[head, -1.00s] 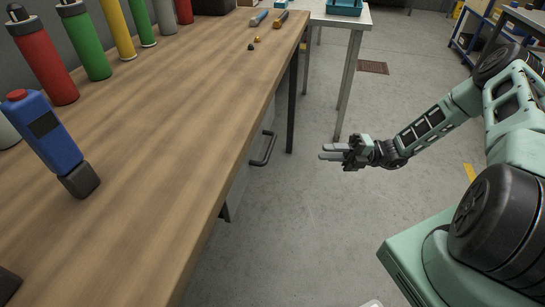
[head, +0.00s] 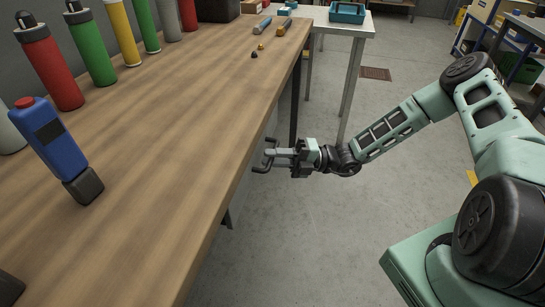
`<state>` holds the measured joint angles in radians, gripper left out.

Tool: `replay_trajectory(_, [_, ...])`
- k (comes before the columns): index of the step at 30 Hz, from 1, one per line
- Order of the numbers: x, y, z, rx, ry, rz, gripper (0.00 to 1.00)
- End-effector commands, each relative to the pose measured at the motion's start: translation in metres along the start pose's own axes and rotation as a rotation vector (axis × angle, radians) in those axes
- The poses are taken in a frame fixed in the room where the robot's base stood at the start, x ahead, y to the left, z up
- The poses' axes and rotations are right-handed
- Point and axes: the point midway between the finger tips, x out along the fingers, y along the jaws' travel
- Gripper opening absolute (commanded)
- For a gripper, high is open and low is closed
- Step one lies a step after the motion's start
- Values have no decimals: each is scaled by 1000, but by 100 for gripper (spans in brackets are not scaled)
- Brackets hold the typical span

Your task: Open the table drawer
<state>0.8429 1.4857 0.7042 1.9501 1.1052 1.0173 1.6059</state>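The table drawer (head: 241,178) is under the long wooden-topped table, mostly hidden by the tabletop's edge. Its front faces right and looks closed. Its dark bar handle (head: 261,169) sticks out from the front. My gripper (head: 272,154) is at the handle, coming from the right, with its grey fingertips overlapping the middle of the bar in the view. The two fingers look parted. I cannot tell whether they touch the bar.
On the wooden tabletop (head: 150,170) stand a blue bottle-like device (head: 52,140) and several coloured bottles along the wall. Small tools lie at the far end. A dark table leg (head: 295,105) is just beyond the handle.

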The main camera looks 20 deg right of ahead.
Motion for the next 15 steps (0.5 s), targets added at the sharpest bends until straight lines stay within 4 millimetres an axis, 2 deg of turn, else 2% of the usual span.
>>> replay_trajectory(10, [5,0,0,0,0,0,21])
replay_trajectory(11, [5,0,0,0,0,0,18])
replay_trajectory(13, [5,0,0,0,0,0,0])
replay_trajectory(15, [5,0,0,0,0,0,0])
